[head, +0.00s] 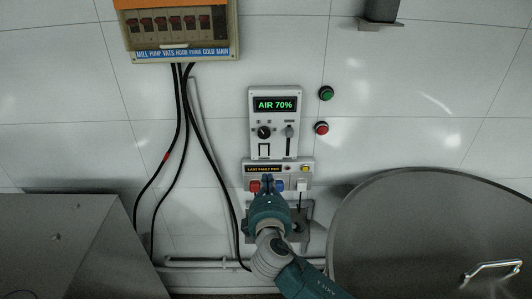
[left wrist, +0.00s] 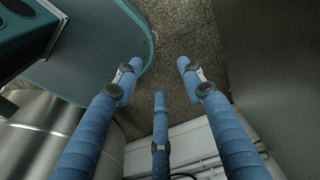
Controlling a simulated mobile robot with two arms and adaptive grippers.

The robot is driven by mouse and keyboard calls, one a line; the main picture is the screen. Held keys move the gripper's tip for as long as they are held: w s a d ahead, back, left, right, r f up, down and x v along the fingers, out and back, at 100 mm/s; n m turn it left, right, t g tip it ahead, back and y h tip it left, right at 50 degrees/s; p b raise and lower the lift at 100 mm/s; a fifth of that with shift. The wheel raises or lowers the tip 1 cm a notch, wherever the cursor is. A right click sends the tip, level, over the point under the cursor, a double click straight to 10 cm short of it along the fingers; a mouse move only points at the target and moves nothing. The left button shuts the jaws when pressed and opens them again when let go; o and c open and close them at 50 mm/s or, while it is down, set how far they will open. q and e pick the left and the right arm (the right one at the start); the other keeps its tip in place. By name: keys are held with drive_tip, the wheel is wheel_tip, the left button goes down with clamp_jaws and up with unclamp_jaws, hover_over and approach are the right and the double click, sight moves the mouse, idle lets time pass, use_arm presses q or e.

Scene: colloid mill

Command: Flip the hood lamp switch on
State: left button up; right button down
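A grey wall panel (head: 274,104) reads "AIR 70%" and has a dark knob (head: 264,132), a slider (head: 289,132) and a framed white square (head: 264,150). Below it a small control strip (head: 277,162) has a red switch (head: 254,186), a blue one (head: 279,186) and a white one (head: 301,185). My right gripper (head: 267,178) is before the strip, between red and blue, fingers close together; contact is unclear. My left gripper (left wrist: 158,80) is open and empty, its blue fingers spread.
A breaker box (head: 180,30) hangs upper left, with black cables running down. Green (head: 326,93) and red (head: 321,128) buttons sit right of the panel. A large round metal lid (head: 430,225) fills the lower right and a metal surface (head: 75,240) the lower left.

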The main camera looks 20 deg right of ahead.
use_arm(q)
drive_tip(key=s, duration=0.7)
use_arm(e)
drive_tip(key=s, duration=0.1)
drive_tip(key=b, duration=0.3)
approach(266, 154)
drive_tip(key=b+x, duration=0.3)
drive_tip(key=x, duration=0.3)
drive_tip(key=shift+f, duration=0.15)
drive_tip(key=shift+w+d+b, duration=0.1)
drive_tip(key=shift+w+b, duration=0.35)
drive_tip(key=shift+w, duration=0.05)
use_arm(q)
wheel_tip(266, 154, down, 7)
drive_tip(key=w, duration=0.2)
drive_tip(key=shift+a+g, duration=0.25)
drive_tip(key=shift+g, duration=0.05)
drive_tip(key=shift+w, duration=0.2)
